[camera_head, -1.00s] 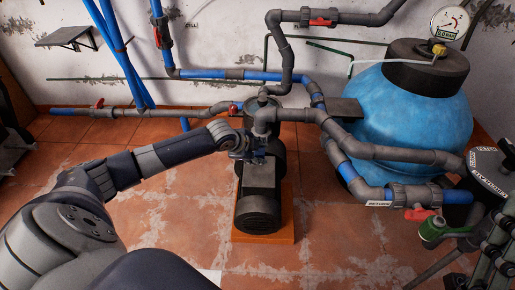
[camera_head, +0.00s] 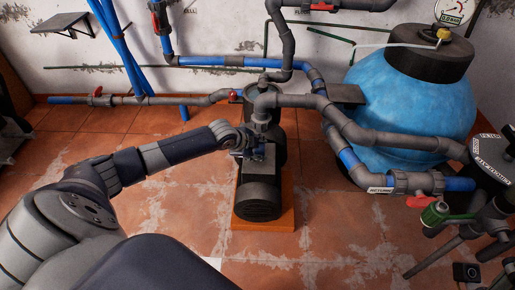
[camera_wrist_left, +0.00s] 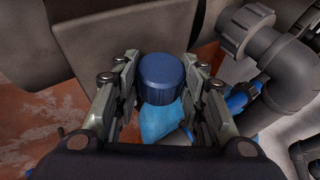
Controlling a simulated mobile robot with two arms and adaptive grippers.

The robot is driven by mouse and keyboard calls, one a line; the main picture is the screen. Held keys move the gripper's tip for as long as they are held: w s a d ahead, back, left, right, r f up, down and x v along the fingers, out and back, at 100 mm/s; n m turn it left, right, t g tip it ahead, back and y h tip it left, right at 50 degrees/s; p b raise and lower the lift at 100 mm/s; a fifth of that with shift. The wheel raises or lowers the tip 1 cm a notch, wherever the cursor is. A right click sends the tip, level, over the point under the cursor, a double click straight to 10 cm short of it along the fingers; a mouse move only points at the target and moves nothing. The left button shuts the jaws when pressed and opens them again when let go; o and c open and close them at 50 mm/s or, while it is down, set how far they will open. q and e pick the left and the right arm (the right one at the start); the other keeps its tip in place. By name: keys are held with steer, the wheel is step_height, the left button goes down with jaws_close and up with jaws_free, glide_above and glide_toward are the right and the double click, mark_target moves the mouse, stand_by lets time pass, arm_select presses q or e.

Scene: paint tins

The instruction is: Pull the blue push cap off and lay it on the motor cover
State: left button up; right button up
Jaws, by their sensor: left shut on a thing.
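The blue push cap (camera_wrist_left: 161,78) shows in the left wrist view as a dark blue round cap with a ribbed side. My left gripper (camera_wrist_left: 158,95) has one finger on each side of it and is shut on it. In the head view my left gripper (camera_head: 255,152) is at the pump, just above and behind the motor; the cap is too small and covered to make out there. I cannot tell whether the cap still touches its seat. The dark motor cover (camera_head: 260,192) faces me on an orange base.
Grey pipes (camera_head: 365,140) run from the pump past the blue tank (camera_head: 415,100) on the right. A red-handled valve (camera_head: 420,201) and more pipework stand at the lower right. In the wrist view, dark pipes (camera_wrist_left: 285,70) are close on the right. The tiled floor (camera_head: 160,215) before the motor is open.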

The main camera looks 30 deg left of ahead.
arm_select(q)
steer(key=shift+f, duration=0.1)
stand_by(0.3)
steer(key=o, duration=1.2)
steer(key=shift+o, duration=0.2)
steer(key=v, duration=1.2)
steer(key=shift+w, duration=0.1)
